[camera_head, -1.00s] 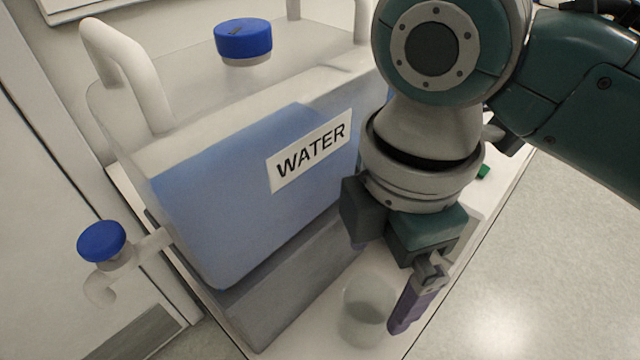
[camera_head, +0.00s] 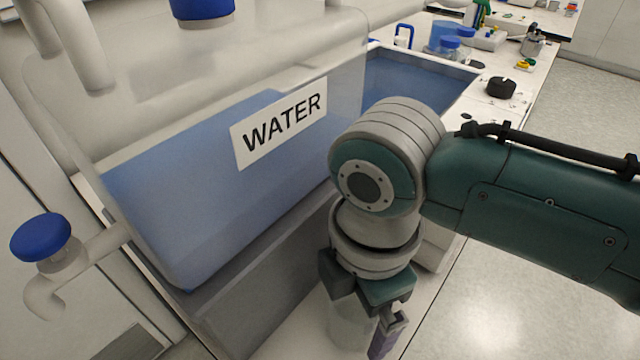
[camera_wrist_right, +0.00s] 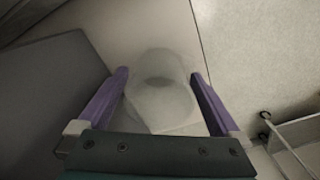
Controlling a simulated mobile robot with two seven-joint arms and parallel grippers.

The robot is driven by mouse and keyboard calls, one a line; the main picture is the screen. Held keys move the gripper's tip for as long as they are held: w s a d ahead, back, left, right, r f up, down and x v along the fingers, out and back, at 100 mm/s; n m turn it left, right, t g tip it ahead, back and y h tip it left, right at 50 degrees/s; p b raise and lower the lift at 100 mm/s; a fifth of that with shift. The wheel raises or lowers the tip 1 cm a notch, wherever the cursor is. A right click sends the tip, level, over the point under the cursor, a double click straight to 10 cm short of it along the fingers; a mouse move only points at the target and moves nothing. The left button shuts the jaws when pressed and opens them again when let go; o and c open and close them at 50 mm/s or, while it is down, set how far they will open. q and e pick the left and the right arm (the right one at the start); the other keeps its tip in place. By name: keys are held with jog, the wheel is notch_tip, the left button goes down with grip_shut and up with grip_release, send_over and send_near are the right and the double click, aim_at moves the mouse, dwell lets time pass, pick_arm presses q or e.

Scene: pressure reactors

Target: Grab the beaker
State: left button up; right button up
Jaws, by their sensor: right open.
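The beaker (camera_wrist_right: 160,95) is a clear, faint glass vessel standing on the white bench top. In the right wrist view it lies between the two purple fingers of my right gripper (camera_wrist_right: 163,97), which are apart, with a gap showing on each side. In the head view the beaker (camera_head: 350,328) shows at the bottom, partly hidden by my right gripper (camera_head: 368,340). The gripper points down at it; one purple finger shows to its right. My left gripper is not in view.
A large water tank (camera_head: 200,195) with a "WATER" label and a blue-capped tap (camera_head: 42,238) stands at left, on a grey block (camera_head: 270,275) close beside the beaker. The bench edge and open floor (camera_head: 500,310) lie to the right. A blue basin (camera_head: 415,85) is behind.

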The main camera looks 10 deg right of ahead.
jog(key=c, duration=1.3)
jog(key=shift+r, duration=0.15)
